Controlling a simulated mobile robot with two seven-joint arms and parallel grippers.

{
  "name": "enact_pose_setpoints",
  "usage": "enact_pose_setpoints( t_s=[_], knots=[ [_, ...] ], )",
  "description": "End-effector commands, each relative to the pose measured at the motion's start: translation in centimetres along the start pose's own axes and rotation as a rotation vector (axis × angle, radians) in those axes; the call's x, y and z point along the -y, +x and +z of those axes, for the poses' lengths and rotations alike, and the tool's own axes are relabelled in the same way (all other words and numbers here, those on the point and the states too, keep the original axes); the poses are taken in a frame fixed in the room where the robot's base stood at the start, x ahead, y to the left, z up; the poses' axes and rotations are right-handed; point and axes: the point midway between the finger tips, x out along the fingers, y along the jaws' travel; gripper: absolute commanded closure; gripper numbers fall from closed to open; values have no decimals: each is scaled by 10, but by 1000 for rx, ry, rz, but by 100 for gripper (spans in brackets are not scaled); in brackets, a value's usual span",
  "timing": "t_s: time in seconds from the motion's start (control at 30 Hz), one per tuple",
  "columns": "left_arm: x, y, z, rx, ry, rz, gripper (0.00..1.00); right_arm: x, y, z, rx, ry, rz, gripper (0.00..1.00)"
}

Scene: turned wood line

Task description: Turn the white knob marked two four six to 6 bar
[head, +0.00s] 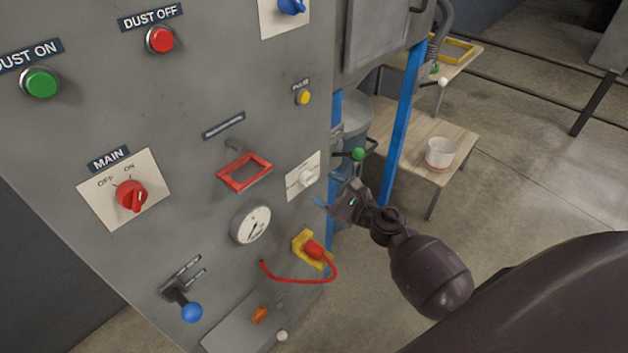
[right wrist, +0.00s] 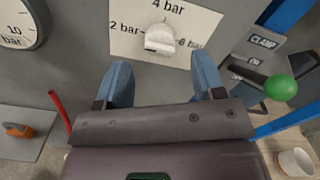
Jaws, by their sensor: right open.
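The white knob (head: 304,178) sits on a pale plate low on the right side of the grey panel. In the right wrist view the knob (right wrist: 159,41) is near the top centre of its plate (right wrist: 204,22), with 2 bar at left, 4 bar at top and 6 bar at right. I cannot tell surely which mark it points to. My right gripper (head: 326,202) is just right of and below the knob in the head view. In the right wrist view its blue fingers (right wrist: 163,78) are open and empty, short of the knob and apart from it. My left gripper is not in view.
A round gauge (head: 251,225), a red frame (head: 245,172) and a yellow socket with a red plug (head: 313,248) are near the knob. A green-ball lever (right wrist: 280,88) marked clamp and a blue post (head: 403,120) stand to the right. A wooden table (head: 405,150) holds a white pot (head: 440,155).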

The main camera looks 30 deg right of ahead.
Motion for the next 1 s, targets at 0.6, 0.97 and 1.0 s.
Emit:
enact_pose_setpoints(
  t_s=[0.6, 0.97, 1.0],
  knots=[
    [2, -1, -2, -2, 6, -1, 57, -1, 45, 0, -1, 2, 0, 37],
    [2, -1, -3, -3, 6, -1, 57, -1, 45, 0, -1, 3, 0, 76],
    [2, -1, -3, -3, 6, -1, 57, -1, 45, 0, -1, 3, 0, 82]
  ],
)
